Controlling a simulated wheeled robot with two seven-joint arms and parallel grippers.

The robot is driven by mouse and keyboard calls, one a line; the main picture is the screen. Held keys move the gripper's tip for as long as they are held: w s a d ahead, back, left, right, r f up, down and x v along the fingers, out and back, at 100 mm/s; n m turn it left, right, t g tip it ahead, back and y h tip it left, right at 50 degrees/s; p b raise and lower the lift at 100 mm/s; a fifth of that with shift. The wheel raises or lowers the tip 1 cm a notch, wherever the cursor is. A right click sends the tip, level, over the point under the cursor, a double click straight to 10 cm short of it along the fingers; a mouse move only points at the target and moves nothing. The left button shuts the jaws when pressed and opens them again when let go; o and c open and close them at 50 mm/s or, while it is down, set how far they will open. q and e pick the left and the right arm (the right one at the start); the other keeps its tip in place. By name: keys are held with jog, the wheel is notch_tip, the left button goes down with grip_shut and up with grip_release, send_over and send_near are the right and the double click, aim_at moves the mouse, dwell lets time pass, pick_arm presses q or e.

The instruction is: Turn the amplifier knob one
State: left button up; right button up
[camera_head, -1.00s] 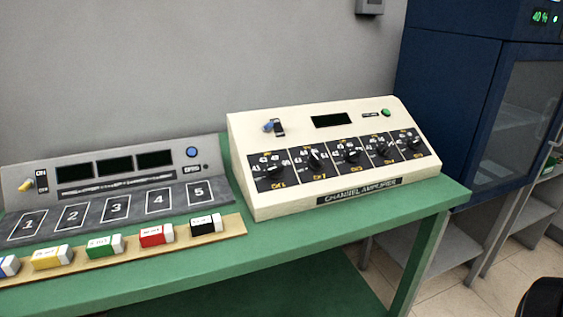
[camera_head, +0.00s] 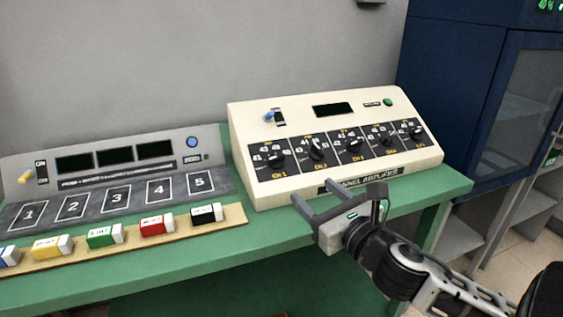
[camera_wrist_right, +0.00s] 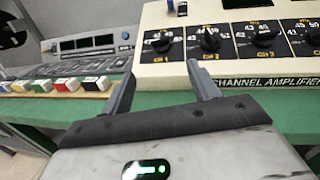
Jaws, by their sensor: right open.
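The cream channel amplifier (camera_head: 300,188) stands on the green table, with a row of several black knobs on its sloped front. Knob one (camera_head: 275,159), above the label CH 1, is the leftmost; it also shows in the right wrist view (camera_wrist_right: 162,44). My right gripper (camera_head: 325,196) is open and empty, in front of the amplifier's lower front edge and apart from the knobs. In the right wrist view its fingers (camera_wrist_right: 160,82) point toward the amplifier's left part, with knob one showing between and beyond them. My left gripper is not in view.
A grey console (camera_head: 110,180) with numbered squares stands left of the amplifier. In front of it, a wooden strip (camera_head: 130,238) holds several coloured blocks. The green table (camera_head: 200,270) is bare at its front. A dark blue cabinet (camera_head: 450,90) stands at the right.

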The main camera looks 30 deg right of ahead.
aim_at(278, 159)
jog(key=w, duration=0.4)
jog(key=w+p, duration=0.1)
jog(key=w, duration=0.4)
jog(key=w+d, duration=0.1)
jog(key=w, duration=0.4)
jog(key=c, duration=1)
